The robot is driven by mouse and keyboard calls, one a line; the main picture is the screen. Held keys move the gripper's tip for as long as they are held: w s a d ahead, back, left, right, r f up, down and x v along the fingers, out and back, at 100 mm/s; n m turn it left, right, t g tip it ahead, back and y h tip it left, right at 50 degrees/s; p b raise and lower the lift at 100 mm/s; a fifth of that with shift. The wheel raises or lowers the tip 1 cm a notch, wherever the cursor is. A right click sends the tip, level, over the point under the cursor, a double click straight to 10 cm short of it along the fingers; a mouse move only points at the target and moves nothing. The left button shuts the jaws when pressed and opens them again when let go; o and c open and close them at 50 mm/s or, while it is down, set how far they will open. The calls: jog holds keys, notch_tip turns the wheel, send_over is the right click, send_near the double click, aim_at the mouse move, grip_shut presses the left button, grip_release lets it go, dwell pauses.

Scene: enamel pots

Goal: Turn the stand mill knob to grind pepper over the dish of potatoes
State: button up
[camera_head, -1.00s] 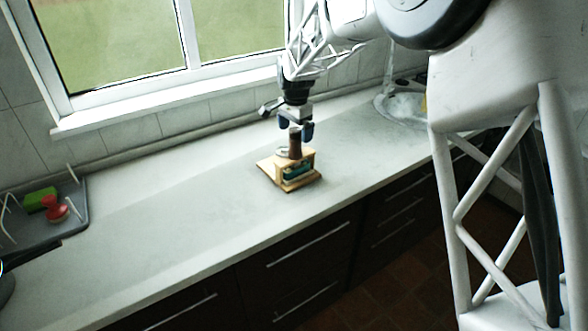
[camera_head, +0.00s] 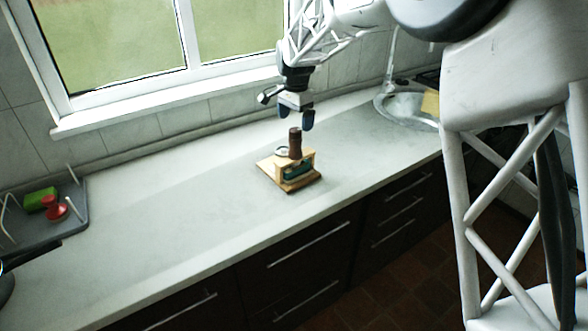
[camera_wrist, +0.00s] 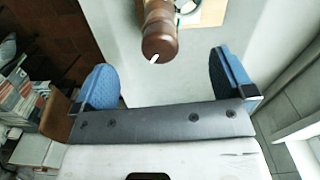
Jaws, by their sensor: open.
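The stand mill's brown knob (camera_head: 295,141) stands upright on top of a small light wooden stand (camera_head: 309,156). In the wrist view the round brown knob (camera_wrist: 159,32) shows from above with a short white mark on its near edge. A green dish (camera_head: 299,172) sits under the stand's top; its contents are too small to make out. My gripper (camera_head: 296,119) points down just above the knob, with blue fingers. In the wrist view my gripper (camera_wrist: 165,80) is open and empty, and the knob lies ahead of the gap between its fingers, apart from both.
A grey tray (camera_head: 75,215) with a green sponge (camera_head: 40,198) and a red-handled item (camera_head: 56,210) is at the far left. A sink (camera_head: 405,107) is at the back right. The counter (camera_head: 170,215) is clear around the stand. A window sill (camera_head: 160,105) runs behind.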

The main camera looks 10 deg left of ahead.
jog(key=shift+r, duration=1.5)
jog(key=shift+r, duration=0.1)
notch_tip(320, 180, up, 8)
jog(key=shift+f, duration=0.2)
